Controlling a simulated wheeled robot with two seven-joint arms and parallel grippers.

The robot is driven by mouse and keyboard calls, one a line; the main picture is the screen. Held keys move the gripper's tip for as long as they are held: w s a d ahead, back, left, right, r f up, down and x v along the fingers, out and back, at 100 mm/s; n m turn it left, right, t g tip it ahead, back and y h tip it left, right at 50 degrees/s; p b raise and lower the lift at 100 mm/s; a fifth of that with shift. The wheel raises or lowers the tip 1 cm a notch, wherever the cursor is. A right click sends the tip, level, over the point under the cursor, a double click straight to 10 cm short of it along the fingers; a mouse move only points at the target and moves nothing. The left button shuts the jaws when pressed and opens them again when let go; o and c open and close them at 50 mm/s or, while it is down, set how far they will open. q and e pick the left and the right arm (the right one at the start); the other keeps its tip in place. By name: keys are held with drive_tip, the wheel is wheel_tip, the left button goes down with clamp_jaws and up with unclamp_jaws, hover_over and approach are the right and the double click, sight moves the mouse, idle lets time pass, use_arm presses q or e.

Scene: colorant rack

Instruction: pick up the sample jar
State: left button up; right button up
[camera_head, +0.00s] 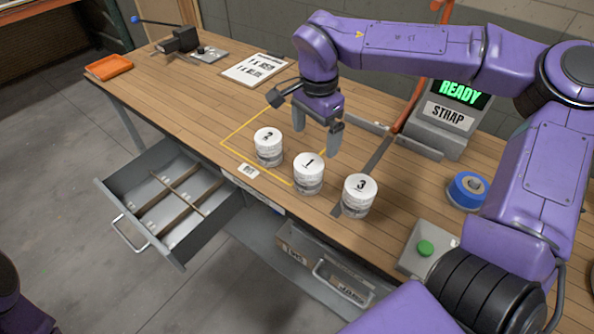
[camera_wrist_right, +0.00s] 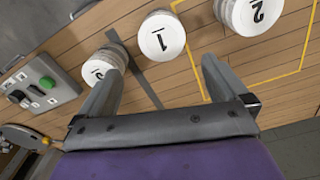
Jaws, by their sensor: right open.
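Three white-lidded jars with black numbers stand upright on the wooden bench in the head view: jar 2 (camera_head: 268,147), jar 1 (camera_head: 308,174) and jar 3 (camera_head: 359,196). Which one is the sample jar I cannot tell. My right gripper (camera_head: 317,143) is open and empty, pointing down just behind jars 2 and 1. In the right wrist view, jar 1 (camera_wrist_right: 162,36) and jar 2 (camera_wrist_right: 250,12) lie beyond the fingertips (camera_wrist_right: 160,72). Jar 3 (camera_wrist_right: 105,65) is partly hidden by a finger. My left gripper is not in view.
A yellow outline (camera_head: 243,130) marks the bench around jar 2. An open divided drawer (camera_head: 172,264) juts out at the front left. A green button box (camera_head: 424,249), blue tape roll (camera_head: 467,192) and strapping machine (camera_head: 441,140) stand right. An orange tray (camera_head: 108,67) lies far left.

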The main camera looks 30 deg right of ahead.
sight(309, 163)
drive_tip(key=shift+w+a+f+b, duration=0.15)
drive_tip(key=shift+f+b, duration=0.15)
drive_tip(key=shift+f, duration=0.5)
drive_tip(key=f, duration=0.6)
drive_tip(key=f+p, duration=0.1)
drive_tip(key=f, duration=0.3)
drive_tip(key=shift+a, duration=0.35)
drive_tip(key=c, duration=1.1)
